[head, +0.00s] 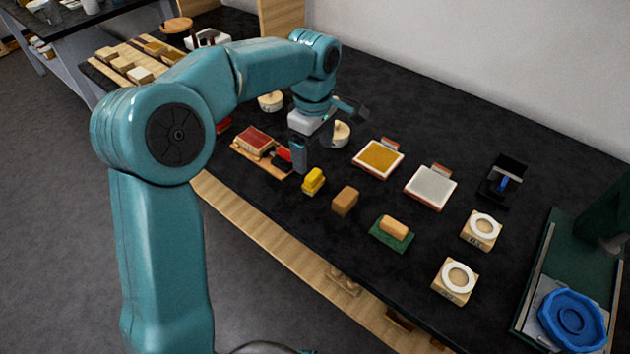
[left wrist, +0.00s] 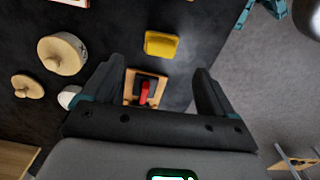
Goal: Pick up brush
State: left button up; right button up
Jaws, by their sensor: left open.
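A small black piece with a red top, which may be the brush (head: 283,157), sits at the near end of a wooden board (head: 262,168). In the left wrist view the same red-and-black piece (left wrist: 146,92) shows between the finger bases, partly hidden by the gripper body. I cannot make out bristles. My left gripper (head: 327,141) points down over the table beside the board, fingers wide apart and empty. In the left wrist view its open fingers (left wrist: 160,66) frame the wooden board. My right gripper is not in view.
A yellow block (head: 313,181), a brown block (head: 345,200) and a green pad (head: 392,233) lie nearby. Round cream pieces (left wrist: 62,54) stand beside the gripper. Framed panels (head: 378,158) and a black holder with a blue piece (head: 503,180) are to the right.

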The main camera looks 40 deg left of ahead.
aim_at(314, 174)
pick_arm(q)
notch_tip(314, 174, down, 3)
jog(key=shift+f, duration=0.1)
jog(key=shift+s+f, duration=0.15)
jog(key=shift+f, duration=0.35)
notch_tip(314, 174, down, 5)
jog(key=shift+r, duration=0.1)
jog(key=c, duration=1.1)
